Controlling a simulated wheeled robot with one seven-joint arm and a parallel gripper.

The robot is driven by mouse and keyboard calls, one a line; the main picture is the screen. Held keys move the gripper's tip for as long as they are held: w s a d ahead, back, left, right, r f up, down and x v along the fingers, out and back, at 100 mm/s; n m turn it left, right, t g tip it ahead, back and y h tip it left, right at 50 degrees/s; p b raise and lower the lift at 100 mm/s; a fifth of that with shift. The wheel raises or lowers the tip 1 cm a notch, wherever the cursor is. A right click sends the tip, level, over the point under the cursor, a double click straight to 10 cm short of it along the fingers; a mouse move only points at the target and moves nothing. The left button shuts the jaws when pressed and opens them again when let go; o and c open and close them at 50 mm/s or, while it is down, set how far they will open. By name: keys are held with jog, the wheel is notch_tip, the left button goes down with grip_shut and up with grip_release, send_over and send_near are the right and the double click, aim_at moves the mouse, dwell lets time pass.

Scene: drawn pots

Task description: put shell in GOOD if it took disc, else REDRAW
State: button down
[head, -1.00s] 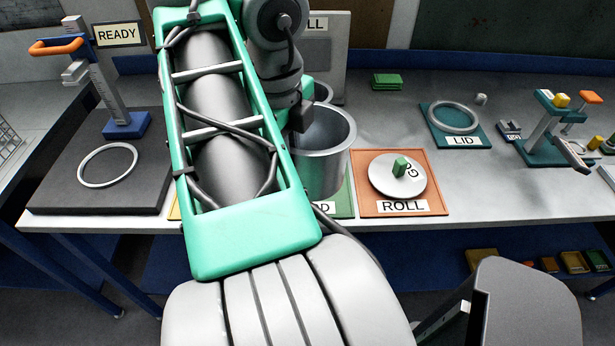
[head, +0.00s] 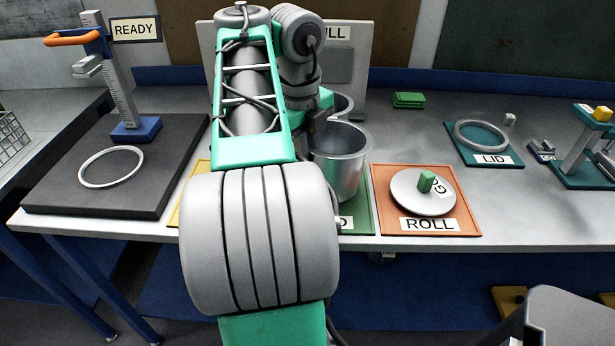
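A grey metal shell (head: 342,168), open at the top, stands over a green mat (head: 361,212). Only a final "D" of the mat's label shows beside my arm. I cannot tell whether the shell touches the mat. A corner of a yellow mat (head: 187,200) shows left of my arm, its label hidden. A pale disc (head: 408,196) with a green knob lies on the orange ROLL mat (head: 465,224).
On the left, a gauge stand (head: 125,90) and a white ring (head: 111,167) are on a dark slab. A ring (head: 481,137) lies on the LID mat.

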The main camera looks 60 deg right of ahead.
notch_tip(320, 180, down, 3)
jog(key=shift+a+f+b, duration=0.1)
jog(key=shift+b, duration=0.6)
jog(key=c, duration=1.5)
grip_release()
